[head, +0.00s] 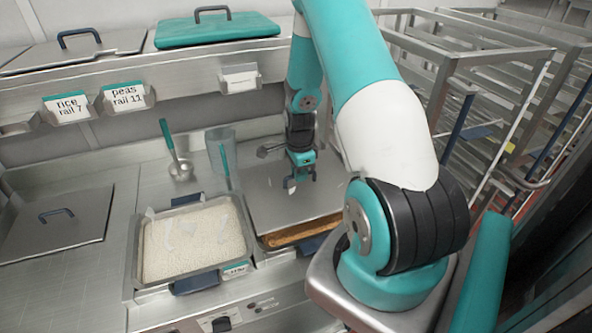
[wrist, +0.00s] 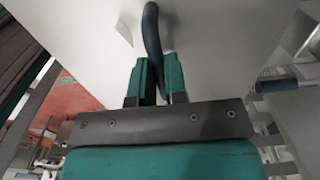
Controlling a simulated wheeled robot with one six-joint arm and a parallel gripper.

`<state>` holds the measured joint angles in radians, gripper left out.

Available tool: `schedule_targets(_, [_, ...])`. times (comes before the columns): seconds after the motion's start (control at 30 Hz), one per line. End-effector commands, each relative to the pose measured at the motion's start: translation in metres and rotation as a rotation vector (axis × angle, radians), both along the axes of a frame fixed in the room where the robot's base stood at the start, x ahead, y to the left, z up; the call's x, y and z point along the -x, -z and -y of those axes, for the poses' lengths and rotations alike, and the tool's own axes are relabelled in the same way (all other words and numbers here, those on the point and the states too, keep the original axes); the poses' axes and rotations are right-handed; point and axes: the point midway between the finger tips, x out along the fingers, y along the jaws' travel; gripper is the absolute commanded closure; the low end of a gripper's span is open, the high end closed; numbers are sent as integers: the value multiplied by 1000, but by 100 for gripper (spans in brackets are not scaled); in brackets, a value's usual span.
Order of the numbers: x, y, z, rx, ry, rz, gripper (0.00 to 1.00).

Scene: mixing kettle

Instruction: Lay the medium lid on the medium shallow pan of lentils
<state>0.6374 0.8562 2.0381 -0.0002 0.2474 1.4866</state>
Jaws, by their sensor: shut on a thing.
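The medium lid (head: 265,182) is a flat grey steel sheet over the pan to the right of the white-grained pan. It also fills the top of the wrist view (wrist: 225,40). My gripper (head: 301,177) is above the lid; in the wrist view its teal fingers (wrist: 160,85) are shut on the lid's dark blue handle (wrist: 152,35). The pan of lentils (head: 300,234) shows a strip of brown contents along its front, uncovered by the lid. I cannot tell whether the lid touches the pan. My arm hides the pan's right side.
A pan of white grains (head: 195,243) is open at left. A ladle (head: 178,160) and a clear jug (head: 222,158) stand behind it. Another steel lid (head: 55,225) lies at far left. A shelf with labels (head: 125,97) runs behind; metal racks (head: 490,90) stand at right.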

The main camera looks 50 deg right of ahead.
Motion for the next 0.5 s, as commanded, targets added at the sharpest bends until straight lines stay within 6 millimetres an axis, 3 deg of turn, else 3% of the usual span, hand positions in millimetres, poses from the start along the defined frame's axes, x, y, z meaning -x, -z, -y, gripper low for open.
schedule_targets(0.5, [0, 53, 1, 1, -1, 2, 100])
